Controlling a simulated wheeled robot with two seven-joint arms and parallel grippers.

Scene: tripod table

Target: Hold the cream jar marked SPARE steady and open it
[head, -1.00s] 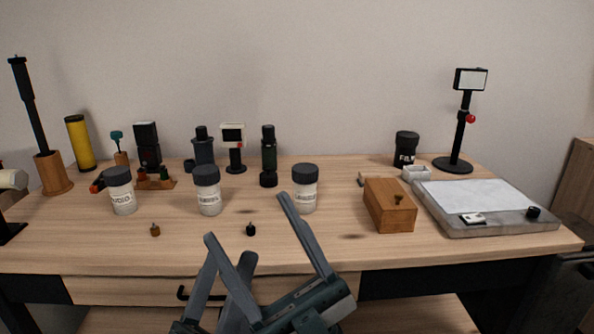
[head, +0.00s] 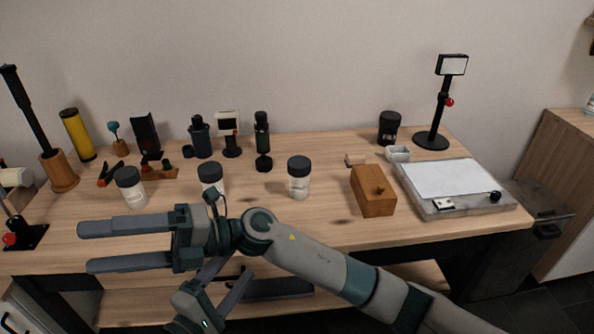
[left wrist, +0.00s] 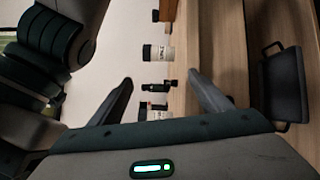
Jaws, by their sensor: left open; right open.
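Three pale jars with dark lids stand upright on the table: a left jar (head: 134,196), a middle jar (head: 212,187) and a right jar (head: 299,187). I cannot read their labels well enough to tell which is marked SPARE. My right gripper (head: 85,247) is open and empty, pointing left in front of the left jar. Its arm partly covers the middle jar. My left gripper (head: 238,268) is open and empty, low at the table's front edge, partly behind my right arm. In the left wrist view, a jar (left wrist: 164,54) lies beyond the open fingers (left wrist: 159,76).
A display stand (head: 432,140), a dark canister (head: 389,128) and several instruments line the back.

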